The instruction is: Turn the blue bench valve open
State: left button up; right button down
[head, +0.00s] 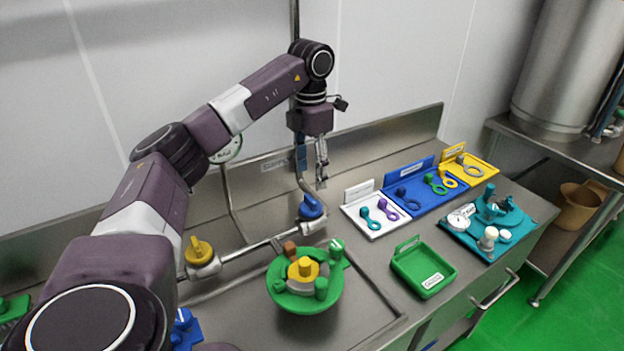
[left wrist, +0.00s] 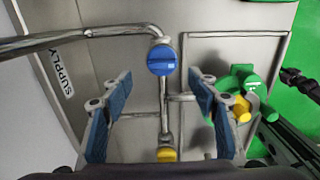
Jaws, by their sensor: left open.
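The blue bench valve (head: 311,207) has a round blue knob on a steel pipe fitting, standing on the steel bench near its back. It also shows in the left wrist view (left wrist: 161,60), above the middle, with a bar-like grip across its top. My left gripper (head: 311,172) points down above the blue valve, apart from it. In the left wrist view my left gripper (left wrist: 158,100) is open and empty, its blue-padded fingers to either side of the knob's line. My right gripper is not in view.
A yellow valve (head: 199,251) sits on the same pipe to the left. A green round fixture (head: 330,292) stands in front. A green tray (head: 423,268), a white tray (head: 374,229), a blue tray (head: 410,211) and a teal board (head: 487,232) lie to the right.

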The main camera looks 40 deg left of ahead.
aim_at(310, 199)
pick_arm(q)
jog(key=shift+s+d+f, duration=0.1)
jog(key=shift+s+f, duration=0.05)
jog(key=shift+f, duration=0.25)
jog(key=shift+s+d+f, duration=0.1)
jog(key=shift+f, duration=0.3)
notch_tip(310, 199, down, 3)
jog(key=shift+s+r+p, duration=0.15)
jog(key=shift+p, duration=0.3)
jog(key=f, duration=0.3)
jog(key=shift+w, duration=0.2)
jog(key=shift+c, duration=0.5)
jog(key=c, duration=1.1)
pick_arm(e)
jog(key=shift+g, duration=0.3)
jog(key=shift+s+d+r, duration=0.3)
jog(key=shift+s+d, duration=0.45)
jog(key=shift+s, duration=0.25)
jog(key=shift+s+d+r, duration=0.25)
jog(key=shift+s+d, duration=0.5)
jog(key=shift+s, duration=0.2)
